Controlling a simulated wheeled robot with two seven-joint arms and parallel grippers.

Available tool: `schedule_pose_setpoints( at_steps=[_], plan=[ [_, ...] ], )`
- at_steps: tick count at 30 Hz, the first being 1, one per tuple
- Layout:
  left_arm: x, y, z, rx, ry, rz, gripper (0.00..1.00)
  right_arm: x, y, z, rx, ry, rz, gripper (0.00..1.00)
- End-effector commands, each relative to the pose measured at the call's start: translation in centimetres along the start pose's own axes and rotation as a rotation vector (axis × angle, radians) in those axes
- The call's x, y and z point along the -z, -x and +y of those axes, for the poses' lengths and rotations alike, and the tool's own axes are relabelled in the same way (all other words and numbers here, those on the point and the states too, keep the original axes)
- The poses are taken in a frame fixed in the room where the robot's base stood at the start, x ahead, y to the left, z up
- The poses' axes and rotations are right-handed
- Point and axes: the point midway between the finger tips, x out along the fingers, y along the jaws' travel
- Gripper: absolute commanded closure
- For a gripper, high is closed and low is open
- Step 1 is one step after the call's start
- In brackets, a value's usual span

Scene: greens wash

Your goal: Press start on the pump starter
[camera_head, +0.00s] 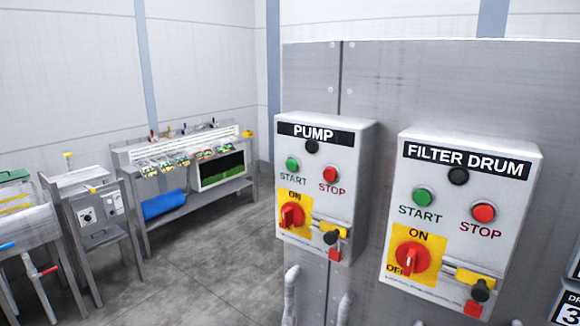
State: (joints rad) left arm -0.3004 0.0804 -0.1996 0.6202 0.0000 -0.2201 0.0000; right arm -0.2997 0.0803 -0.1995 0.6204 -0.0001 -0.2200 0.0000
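The pump starter (342,165) is a light grey box labelled PUMP, mounted on a grey metal panel in the middle of the head view. It has a green START button (292,164), a red STOP button (330,175) and a dark round lamp (312,146) under the label. Below them is a red rotary switch (292,215) on a yellow plate marked ON, with a yellow hasp (330,230) and a dark knob beside it. Neither of my grippers shows in this view.
A similar FILTER DRUM starter (468,195) hangs to the right on the same panel (420,80), with its own buttons and switch. Steel benches (190,210) stand at the left. The floor (215,265) between is clear.

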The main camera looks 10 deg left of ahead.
Motion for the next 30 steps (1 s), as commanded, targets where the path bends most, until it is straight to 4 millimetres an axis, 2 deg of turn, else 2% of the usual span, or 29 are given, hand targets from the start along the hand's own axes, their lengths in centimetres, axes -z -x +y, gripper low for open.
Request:
schedule_pose_setpoints(
  at_steps=[1, 4, 30],
  plan=[
    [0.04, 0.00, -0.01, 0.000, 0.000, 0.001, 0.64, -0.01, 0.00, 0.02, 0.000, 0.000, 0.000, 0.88],
    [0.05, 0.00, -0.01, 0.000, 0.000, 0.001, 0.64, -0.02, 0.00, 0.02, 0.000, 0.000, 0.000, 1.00],
    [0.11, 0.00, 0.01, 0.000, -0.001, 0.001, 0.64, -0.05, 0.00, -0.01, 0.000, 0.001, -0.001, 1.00]
  ],
)
